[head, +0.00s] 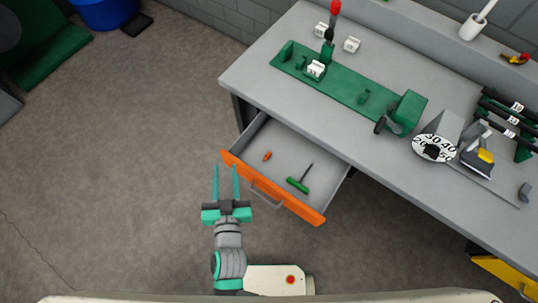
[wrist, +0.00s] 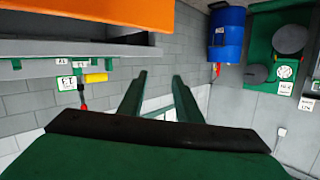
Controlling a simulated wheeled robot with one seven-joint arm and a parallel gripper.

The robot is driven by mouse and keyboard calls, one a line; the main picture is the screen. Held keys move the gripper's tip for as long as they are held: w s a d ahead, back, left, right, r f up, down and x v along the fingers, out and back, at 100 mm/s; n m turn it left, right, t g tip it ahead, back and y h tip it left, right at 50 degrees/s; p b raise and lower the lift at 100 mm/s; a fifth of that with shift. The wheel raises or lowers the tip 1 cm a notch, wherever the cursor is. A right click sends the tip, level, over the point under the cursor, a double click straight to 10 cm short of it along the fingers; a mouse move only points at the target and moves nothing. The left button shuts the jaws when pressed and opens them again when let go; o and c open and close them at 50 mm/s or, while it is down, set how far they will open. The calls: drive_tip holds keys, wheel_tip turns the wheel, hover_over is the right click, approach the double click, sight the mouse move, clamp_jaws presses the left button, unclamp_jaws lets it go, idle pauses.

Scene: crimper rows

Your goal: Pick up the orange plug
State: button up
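The small orange plug (head: 267,156) lies in the open drawer, near its left end, in the head view. A green T-handled tool (head: 298,185) lies to its right in the same drawer. My gripper (head: 225,167) is open and empty, with its two teal fingers apart. In the head view it appears just left of the drawer's orange front, outside the drawer. The fingers also show in the wrist view (wrist: 159,77) with nothing between them. The plug is not visible in the wrist view.
The grey drawer has an orange front (head: 305,211) with a handle and stands open under the grey workbench (head: 262,80). A blue bin (wrist: 227,35) stands farther off.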

drive_tip(key=w+a+r+n+g+y, duration=0.2)
drive_tip(key=w+a+r+n+y, duration=0.3)
drive_tip(key=w+a+n, duration=0.3)
drive_tip(key=w+a+r+n+g+y, duration=0.4)
drive_tip(key=w+a+n, duration=0.3)
drive_tip(key=w+a, duration=0.35)
drive_tip(key=n+g+h, duration=0.9)
drive_tip(key=n+h, duration=0.2)
drive_tip(key=n, duration=0.3)
hover_over(268, 155)
wheel_tip(268, 155, down, 16)
wheel_tip(268, 155, down, 11)
drive_tip(key=shift+w+r, duration=0.1)
drive_tip(key=shift+r, duration=0.1)
clamp_jaws()
